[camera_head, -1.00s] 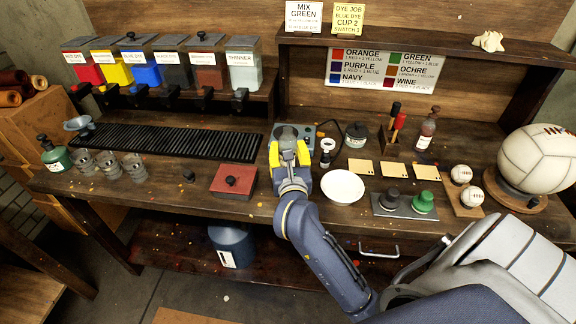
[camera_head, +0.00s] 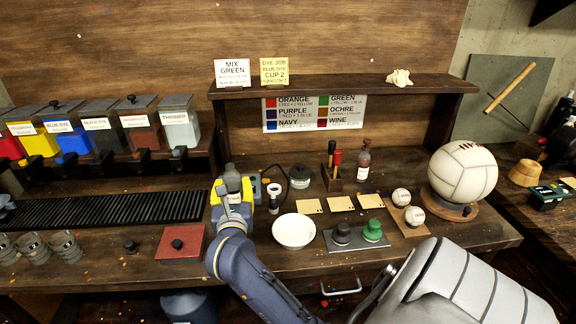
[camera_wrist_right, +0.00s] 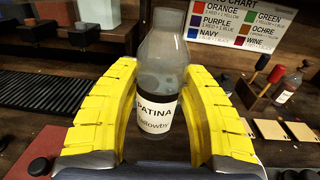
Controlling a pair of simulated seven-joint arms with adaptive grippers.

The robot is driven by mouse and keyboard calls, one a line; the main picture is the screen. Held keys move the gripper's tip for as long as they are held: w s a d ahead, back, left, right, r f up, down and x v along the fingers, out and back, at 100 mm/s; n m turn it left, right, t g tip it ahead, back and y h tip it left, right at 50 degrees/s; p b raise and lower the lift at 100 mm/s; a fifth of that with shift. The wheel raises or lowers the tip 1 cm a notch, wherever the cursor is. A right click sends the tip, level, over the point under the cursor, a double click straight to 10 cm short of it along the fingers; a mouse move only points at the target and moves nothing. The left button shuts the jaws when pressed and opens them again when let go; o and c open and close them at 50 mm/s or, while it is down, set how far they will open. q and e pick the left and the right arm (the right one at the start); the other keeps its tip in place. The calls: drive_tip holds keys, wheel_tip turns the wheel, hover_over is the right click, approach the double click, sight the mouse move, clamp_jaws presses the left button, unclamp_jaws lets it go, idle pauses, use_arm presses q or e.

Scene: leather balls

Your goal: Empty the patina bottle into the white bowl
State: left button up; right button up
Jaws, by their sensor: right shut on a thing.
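The patina bottle (camera_wrist_right: 160,95) is a clear grey bottle with a white label reading PATINA, and it stands about upright in the right wrist view. My right gripper (camera_head: 231,190) is shut on it, with a yellow finger on each side. In the head view the gripper itself mostly hides the bottle. The white bowl (camera_head: 293,231) sits on the bench to the right of and nearer than the gripper, and its inside looks empty. The bowl is not in the wrist view. My left gripper is not in view.
A red square box (camera_head: 181,243) lies left of my arm. Right of the bowl are a grey tray with dark and green knobs (camera_head: 373,231), tan swatches (camera_head: 340,203), and a stitched ball (camera_head: 463,172). A brown bottle (camera_head: 364,165) stands behind. A black slatted rack (camera_head: 120,209) is at left.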

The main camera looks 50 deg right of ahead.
drive_tip(key=d+f+m+g+h, duration=0.1)
drive_tip(key=f+m+g+h, duration=0.1)
drive_tip(key=f, duration=0.1)
drive_tip(key=s+d+f+m+g+h, duration=0.1)
drive_tip(key=d+f+m+g, duration=0.1)
drive_tip(key=f, duration=0.2)
drive_tip(key=d+f+m+g+h, duration=0.1)
drive_tip(key=f+g+h, duration=0.1)
drive_tip(key=f+g, duration=0.1)
drive_tip(key=shift+s+d+f+m+h, duration=0.15)
drive_tip(key=shift+f+m+h, duration=0.2)
drive_tip(key=shift+f, duration=0.3)
drive_tip(key=shift+s+d+f+m+g+h, duration=0.25)
drive_tip(key=shift+s+f+m+g, duration=0.25)
drive_tip(key=shift+g, duration=0.3)
drive_tip(key=shift+s+d+r+m+g, duration=0.15)
drive_tip(key=shift+r+m+g, duration=0.1)
drive_tip(key=shift+r+g, duration=0.1)
drive_tip(key=shift+m, duration=0.3)
